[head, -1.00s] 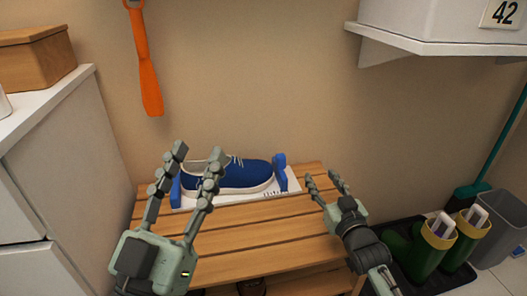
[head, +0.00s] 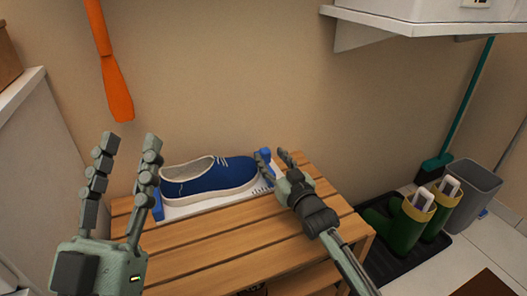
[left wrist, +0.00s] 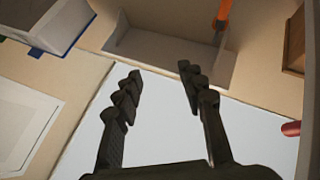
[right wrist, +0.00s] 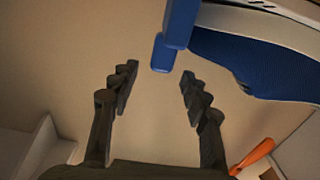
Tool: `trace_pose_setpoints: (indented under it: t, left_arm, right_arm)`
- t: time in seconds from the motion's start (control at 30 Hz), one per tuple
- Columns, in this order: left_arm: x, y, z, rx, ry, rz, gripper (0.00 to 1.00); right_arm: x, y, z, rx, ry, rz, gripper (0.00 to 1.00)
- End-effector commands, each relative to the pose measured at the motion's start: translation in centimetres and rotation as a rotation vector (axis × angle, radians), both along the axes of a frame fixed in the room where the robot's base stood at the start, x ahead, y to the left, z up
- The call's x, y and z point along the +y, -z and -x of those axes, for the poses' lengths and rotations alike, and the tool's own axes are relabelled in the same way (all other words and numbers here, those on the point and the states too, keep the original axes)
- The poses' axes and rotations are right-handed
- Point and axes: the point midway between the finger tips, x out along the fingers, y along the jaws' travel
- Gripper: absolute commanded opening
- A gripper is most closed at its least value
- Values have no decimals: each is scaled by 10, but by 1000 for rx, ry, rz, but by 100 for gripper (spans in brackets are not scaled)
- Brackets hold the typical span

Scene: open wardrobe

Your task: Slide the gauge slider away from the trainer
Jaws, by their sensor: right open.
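The blue trainer (head: 212,182) lies on the white gauge base (head: 190,209) on the slatted bench, with a blue stop (head: 157,208) at its left end. The blue gauge slider (head: 265,154) stands at the toe end, partly hidden by my right gripper (head: 274,160). My right gripper is open, with its fingertips close by the slider. In the right wrist view the slider (right wrist: 180,22) hangs in from the top, roughly between and beyond the open fingers, beside the trainer (right wrist: 255,62). I cannot tell whether they touch. My left gripper (head: 127,143) is open and empty, left of the trainer.
The wooden bench (head: 240,231) is clear in front of the gauge. An orange shoehorn (head: 115,85) hangs on the wall. A white shelf (head: 420,24) juts out at upper right. Green boots (head: 410,224) and a grey bin (head: 474,185) stand on the floor at right.

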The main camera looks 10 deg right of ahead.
Motion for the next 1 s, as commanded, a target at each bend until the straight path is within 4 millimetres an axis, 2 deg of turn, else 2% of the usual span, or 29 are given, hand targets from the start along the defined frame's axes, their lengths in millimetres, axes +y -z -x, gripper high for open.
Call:
trace_pose_setpoints:
  t: [0.1,0.3,0.63,1.0]
  left_arm:
    - [3,-5,4,-53,-5,17,40]
    - [7,-12,10,-114,-10,36,40]
    - [8,-14,12,-128,-11,41,40]
    - [8,-14,11,-128,-11,40,40]
  right_arm:
    - [5,1,-21,-1,-1,-1,47]
    - [8,1,-41,0,-1,0,47]
    - [9,0,-44,0,-1,0,47]
    - [9,0,-44,0,-1,0,1]
